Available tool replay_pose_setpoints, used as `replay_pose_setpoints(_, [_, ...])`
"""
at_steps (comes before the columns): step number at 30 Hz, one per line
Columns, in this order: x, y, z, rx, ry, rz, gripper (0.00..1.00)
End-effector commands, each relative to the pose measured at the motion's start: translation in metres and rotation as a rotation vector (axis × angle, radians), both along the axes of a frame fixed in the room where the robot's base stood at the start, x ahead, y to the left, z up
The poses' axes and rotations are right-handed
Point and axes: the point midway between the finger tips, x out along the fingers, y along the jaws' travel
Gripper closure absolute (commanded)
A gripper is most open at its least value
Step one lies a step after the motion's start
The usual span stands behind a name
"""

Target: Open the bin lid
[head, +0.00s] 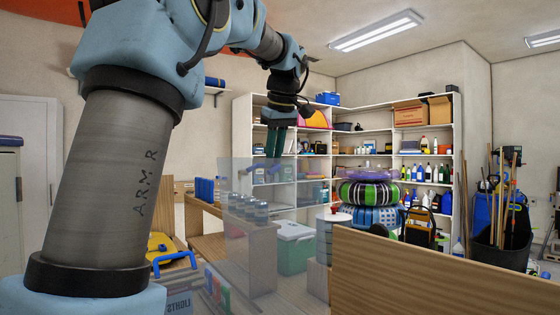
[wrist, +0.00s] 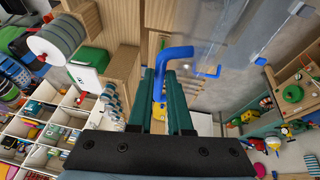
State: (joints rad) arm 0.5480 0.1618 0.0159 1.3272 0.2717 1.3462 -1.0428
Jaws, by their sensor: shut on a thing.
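My gripper (head: 274,153) is at the upper middle of the head view, with its green fingers pointing down at the top of a clear panel. In the wrist view my gripper (wrist: 160,98) is shut on a bent blue handle (wrist: 174,53), whose top sticks out past the fingertips. The clear lid panel (wrist: 222,45) lies beside this handle. In the head view the clear lid panel (head: 243,255) stands raised and steep, and shelves and jars show through it. The fingers hide the handle's join to the lid.
A second blue handle (head: 175,262) is at the lower left, beside a yellow item (head: 160,244). A wooden panel (head: 440,275) fills the lower right. A green cooler (head: 294,250) and stacked swim rings (head: 370,193) stand behind. White shelves (head: 386,180) line the back.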

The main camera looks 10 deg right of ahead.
Motion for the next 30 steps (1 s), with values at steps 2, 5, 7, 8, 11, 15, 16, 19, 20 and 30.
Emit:
replay_pose_setpoints(2, [-0.0011, 0.0025, -0.0008, 0.000, 0.000, 0.001, 1.00])
replay_pose_setpoints(5, [-0.0012, 0.0029, -0.0004, 0.000, 0.001, 0.000, 1.00])
replay_pose_setpoints(7, [-0.0012, 0.0028, -0.0004, 0.000, 0.001, 0.000, 1.00])
replay_pose_setpoints(8, [-0.0012, 0.0028, -0.0004, 0.000, 0.001, 0.000, 1.00])
replay_pose_setpoints(11, [-0.0012, 0.0028, -0.0003, 0.000, 0.001, 0.000, 0.82])
replay_pose_setpoints(15, [-0.0012, 0.0027, -0.0002, 0.000, 0.001, 0.000, 0.66])
replay_pose_setpoints(16, [-0.0012, 0.0028, -0.0003, 0.000, 0.001, 0.000, 0.63])
replay_pose_setpoints(19, [-0.0012, 0.0028, -0.0003, 0.000, 0.001, 0.000, 0.53])
replay_pose_setpoints(20, [-0.0012, 0.0028, -0.0003, 0.000, 0.001, 0.000, 0.53])
replay_pose_setpoints(30, [-0.0042, 0.0016, 0.0072, 0.000, 0.000, 0.000, 0.53])
